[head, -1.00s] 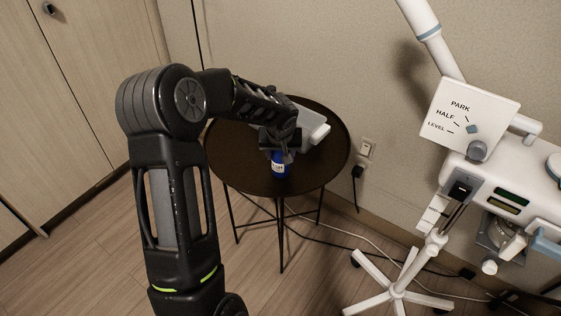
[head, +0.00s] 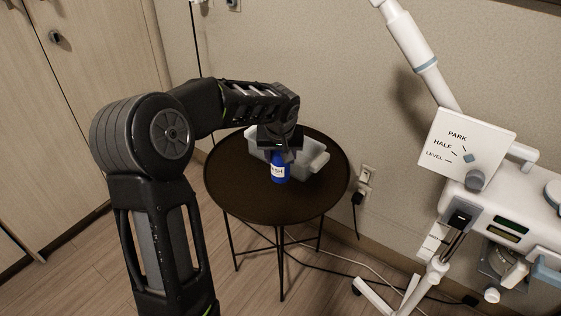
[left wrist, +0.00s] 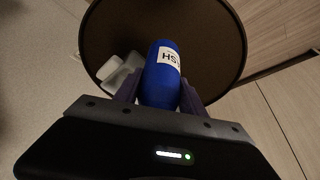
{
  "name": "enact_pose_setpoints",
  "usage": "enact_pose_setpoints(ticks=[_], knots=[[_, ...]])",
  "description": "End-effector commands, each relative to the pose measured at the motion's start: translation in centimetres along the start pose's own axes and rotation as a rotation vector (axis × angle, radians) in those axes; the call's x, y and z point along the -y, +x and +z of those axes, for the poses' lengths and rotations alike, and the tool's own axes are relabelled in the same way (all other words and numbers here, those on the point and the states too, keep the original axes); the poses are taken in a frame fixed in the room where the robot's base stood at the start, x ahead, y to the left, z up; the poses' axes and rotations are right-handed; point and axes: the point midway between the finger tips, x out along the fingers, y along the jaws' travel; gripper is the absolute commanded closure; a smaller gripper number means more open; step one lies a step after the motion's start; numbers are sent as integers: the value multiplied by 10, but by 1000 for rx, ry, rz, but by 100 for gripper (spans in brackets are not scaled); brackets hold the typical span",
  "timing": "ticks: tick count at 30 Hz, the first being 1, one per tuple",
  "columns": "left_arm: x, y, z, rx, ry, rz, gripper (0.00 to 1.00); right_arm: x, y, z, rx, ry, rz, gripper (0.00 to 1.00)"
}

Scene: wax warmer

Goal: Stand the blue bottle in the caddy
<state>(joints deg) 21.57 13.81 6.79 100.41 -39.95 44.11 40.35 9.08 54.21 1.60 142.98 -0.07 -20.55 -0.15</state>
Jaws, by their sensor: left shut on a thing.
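The blue bottle (head: 279,170) with a white label hangs below my left gripper (head: 281,154), which is shut on it. It also shows in the left wrist view (left wrist: 160,85) between the two fingers (left wrist: 160,98). The bottle looks close to upright in the head view, in front of the grey caddy (head: 310,160) on the round dark table (head: 235,195). The caddy is partly hidden by my gripper and the bottle. In the left wrist view a pale part of the caddy (left wrist: 118,72) shows left of the bottle. My right gripper is not in view.
A white wheeled stand with a sign reading PARK, HALF, LEVEL (head: 467,143) is to the right of the table. A wall socket (head: 368,175) with a plugged cable is behind. The table's left and front parts are bare.

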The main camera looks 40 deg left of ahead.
Motion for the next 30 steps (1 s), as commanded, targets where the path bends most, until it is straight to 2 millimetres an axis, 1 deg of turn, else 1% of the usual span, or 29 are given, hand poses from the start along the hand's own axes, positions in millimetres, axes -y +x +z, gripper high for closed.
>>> enact_pose_setpoints(ticks=[15, 17, 19, 20, 23, 26, 27, 30], knots=[[-1, 0, -1, -2, 1, 1, 100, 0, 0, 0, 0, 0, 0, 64], [-4, -3, 0, -2, 8, 5, 100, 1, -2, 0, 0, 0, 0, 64], [-12, -8, 2, -1, 28, 16, 100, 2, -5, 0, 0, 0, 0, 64], [-17, -12, 4, 0, 41, 23, 100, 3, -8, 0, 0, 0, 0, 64], [-44, -30, 13, 4, 111, 57, 100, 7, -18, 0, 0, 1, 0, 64], [-79, -54, 30, 8, 211, 103, 100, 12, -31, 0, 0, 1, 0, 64], [-94, -66, 37, 8, 256, 122, 100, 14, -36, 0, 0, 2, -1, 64], [-128, -93, 60, 7, 373, 168, 100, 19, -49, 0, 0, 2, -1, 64]])
